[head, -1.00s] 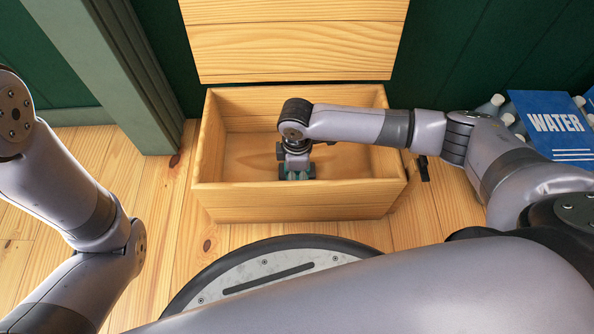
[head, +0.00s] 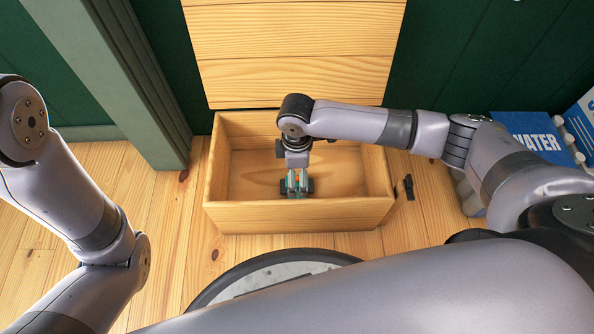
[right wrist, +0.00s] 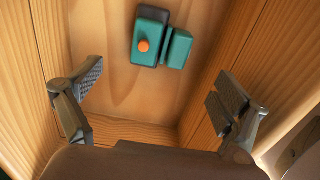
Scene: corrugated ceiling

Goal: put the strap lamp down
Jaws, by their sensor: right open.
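The strap lamp (right wrist: 152,45), a teal block with a dark edge, an orange button and a second teal part beside it, lies on the bottom of the wooden box in the right wrist view. My right gripper (right wrist: 156,100) is open, its fingers wide apart with nothing between them. The lamp is beyond the fingertips, apart from both. In the head view the right gripper (head: 297,188) points down inside the box (head: 300,217), near its front wall; teal patches show there, partly hidden by the gripper. My left arm is at the left edge; its gripper is out of view.
The box's plank lid (head: 296,55) stands open at the back. A green post (head: 135,90) rises at the left. Blue WATER packs (head: 535,135) with bottles stand at the right. A small black item (head: 408,187) is beside the box. Wooden floor is clear at the left.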

